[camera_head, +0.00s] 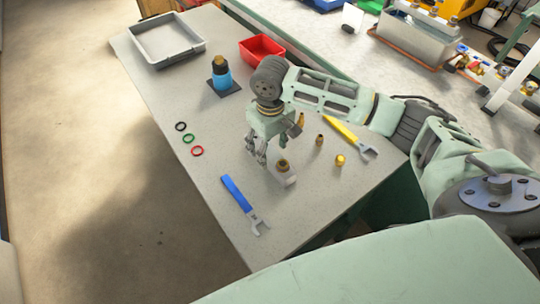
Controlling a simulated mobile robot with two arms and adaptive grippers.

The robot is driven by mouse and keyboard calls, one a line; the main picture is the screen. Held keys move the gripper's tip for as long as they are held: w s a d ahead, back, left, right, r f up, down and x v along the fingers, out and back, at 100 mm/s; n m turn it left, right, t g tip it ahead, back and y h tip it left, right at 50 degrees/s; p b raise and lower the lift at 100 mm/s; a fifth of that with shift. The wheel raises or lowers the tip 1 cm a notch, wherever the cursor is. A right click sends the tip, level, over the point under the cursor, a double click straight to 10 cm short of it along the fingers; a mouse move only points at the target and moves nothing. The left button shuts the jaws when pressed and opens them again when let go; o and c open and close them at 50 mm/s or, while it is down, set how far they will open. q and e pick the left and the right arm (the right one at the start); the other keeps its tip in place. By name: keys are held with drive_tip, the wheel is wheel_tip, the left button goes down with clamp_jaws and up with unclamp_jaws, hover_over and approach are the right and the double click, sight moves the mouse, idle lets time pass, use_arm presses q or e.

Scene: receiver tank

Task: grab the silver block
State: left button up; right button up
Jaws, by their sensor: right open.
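A small silver block (288,179) sits on the grey table (225,160), towards its near right part. A dark brass fitting (282,165) shows at the block's upper left; I cannot tell whether it is attached to the block or stands beside it. My right gripper (261,156) hangs over the table just left of and above the block, fingers pointing down. It is open and apart from the block, with nothing seen in it. My left gripper is out of view.
A blue wrench (238,196) lies left of the block, a yellow wrench (343,131) to the right. Several brass fittings (320,140) stand nearby.

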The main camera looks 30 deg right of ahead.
sight(270, 152)
drive_tip(key=f, duration=0.4)
drive_tip(key=shift+w+d+p, duration=0.15)
drive_tip(key=shift+w+p, duration=0.15)
drive_tip(key=shift+c, duration=0.6)
clamp_jaws()
drive_tip(key=shift+w+r, duration=0.1)
